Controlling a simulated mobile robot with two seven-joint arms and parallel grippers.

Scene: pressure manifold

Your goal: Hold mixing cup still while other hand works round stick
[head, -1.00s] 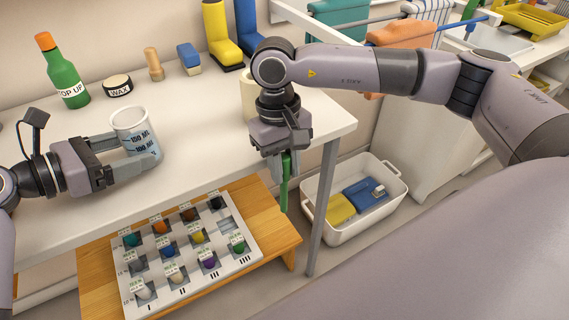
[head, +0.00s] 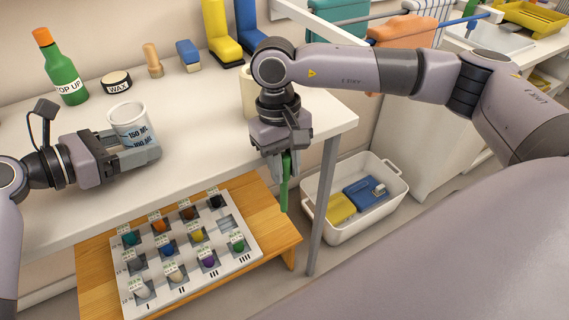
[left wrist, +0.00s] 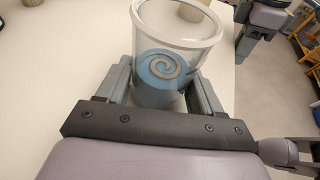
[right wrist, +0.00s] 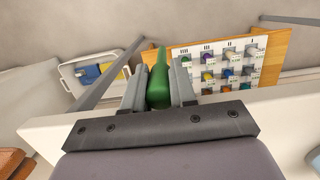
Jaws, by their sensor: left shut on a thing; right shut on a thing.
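The mixing cup (head: 130,122) is clear with a blue band and printed volume marks, upright at the left of the white table. My left gripper (head: 140,152) is shut around its sides. In the left wrist view the cup (left wrist: 172,50) sits between the fingers, with a grey spiral on blue showing inside it. My right gripper (head: 284,150) is shut on a green stick (head: 284,185), which hangs downward past the table's front edge, away from the cup. The stick also shows between the fingers in the right wrist view (right wrist: 158,82). Its upper end is hidden by the gripper.
A green bottle (head: 66,78), a wax tin (head: 117,84), a wooden peg (head: 152,62) and a blue brush (head: 188,56) stand behind the cup. A cream container (head: 250,92) is partly hidden by my right arm. A rack of coloured pieces (head: 205,285) lies below the table.

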